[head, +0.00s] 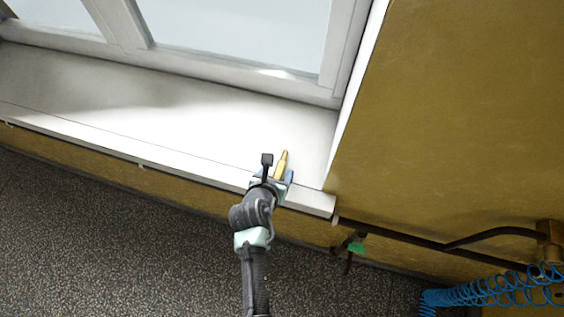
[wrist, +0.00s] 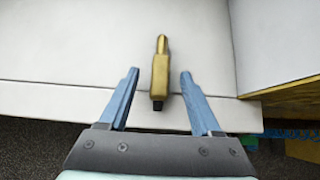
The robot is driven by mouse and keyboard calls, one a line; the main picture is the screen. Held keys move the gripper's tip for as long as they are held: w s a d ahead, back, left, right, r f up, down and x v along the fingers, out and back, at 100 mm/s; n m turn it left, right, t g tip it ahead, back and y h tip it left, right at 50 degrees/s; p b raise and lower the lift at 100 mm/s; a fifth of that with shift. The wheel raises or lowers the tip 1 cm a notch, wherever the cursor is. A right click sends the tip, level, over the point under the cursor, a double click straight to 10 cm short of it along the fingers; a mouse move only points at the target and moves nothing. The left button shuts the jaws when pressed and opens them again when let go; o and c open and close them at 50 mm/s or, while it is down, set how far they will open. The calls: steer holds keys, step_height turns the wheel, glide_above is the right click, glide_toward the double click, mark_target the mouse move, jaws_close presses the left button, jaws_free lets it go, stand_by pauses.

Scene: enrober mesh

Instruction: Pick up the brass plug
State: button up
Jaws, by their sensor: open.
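The brass plug (head: 281,164) lies on the white window sill (head: 200,125), close to its right end and front edge. In the wrist view the plug (wrist: 160,72) has a narrow tip pointing away from me and a small black end towards me. My gripper (wrist: 159,75) is open, with one blue finger on each side of the plug and a visible gap to both. The black end lies between the fingers, and the narrow tip reaches past the fingertips. In the head view my gripper (head: 273,176) is at the sill's front edge, partly covering the plug's near end.
A window frame (head: 235,78) stands behind the sill. A yellow-brown wall (head: 460,110) rises just right of it. Below the sill are a pipe, a green-handled valve (head: 356,247) and a coiled blue hose (head: 480,294). The sill to the left is clear.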

steer(key=shift+w+d+f, duration=0.1)
steer(key=shift+w+f, duration=0.1)
steer(key=shift+f, duration=0.05)
steer(key=shift+c, duration=0.2)
jaws_close()
steer(key=shift+r, duration=0.15)
